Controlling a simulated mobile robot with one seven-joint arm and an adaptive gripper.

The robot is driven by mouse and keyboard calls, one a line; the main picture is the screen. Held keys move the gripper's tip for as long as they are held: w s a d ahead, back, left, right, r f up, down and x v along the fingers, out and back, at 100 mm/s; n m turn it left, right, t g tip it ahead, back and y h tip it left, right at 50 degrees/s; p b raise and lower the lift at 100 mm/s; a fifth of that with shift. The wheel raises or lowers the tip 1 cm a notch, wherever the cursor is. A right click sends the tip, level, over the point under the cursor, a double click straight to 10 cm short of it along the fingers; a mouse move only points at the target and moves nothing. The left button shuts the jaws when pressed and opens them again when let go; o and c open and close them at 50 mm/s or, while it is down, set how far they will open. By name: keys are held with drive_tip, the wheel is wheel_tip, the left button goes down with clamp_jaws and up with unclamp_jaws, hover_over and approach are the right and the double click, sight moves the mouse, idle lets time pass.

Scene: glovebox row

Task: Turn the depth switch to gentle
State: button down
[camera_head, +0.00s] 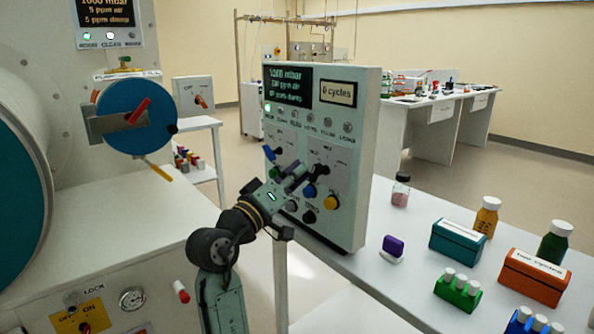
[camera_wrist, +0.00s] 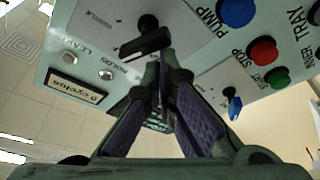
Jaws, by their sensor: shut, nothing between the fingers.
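The depth switch is a black lever knob; it shows in the wrist view (camera_wrist: 146,42) beside the printed word GENTLE, and in the head view (camera_head: 319,170) on the right half of the control panel (camera_head: 350,130). Its bar lies tilted across its plate in the wrist view. My gripper (camera_wrist: 160,60) is shut and empty, with its fingertips right at the knob's bar. Whether they touch it I cannot tell. In the head view my gripper (camera_head: 303,170) is in front of the panel, just left of the knob, and hides part of the panel's lower controls.
A blue lever switch (camera_head: 273,153) sits left on the panel. Push buttons, including a yellow one (camera_head: 330,202), lie below. The white bench at right holds a purple item (camera_head: 393,245), a teal box (camera_head: 457,241), an orange box (camera_head: 534,275) and bottles. A glovebox stands left.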

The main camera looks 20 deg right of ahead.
drive_tip(key=shift+d+f, duration=0.1)
drive_tip(key=shift+d, duration=0.05)
drive_tip(key=shift+f+n+p, duration=0.15)
drive_tip(key=shift+n+p, duration=0.35)
drive_tip(key=shift+n, duration=0.3)
drive_tip(key=shift+y, duration=0.3)
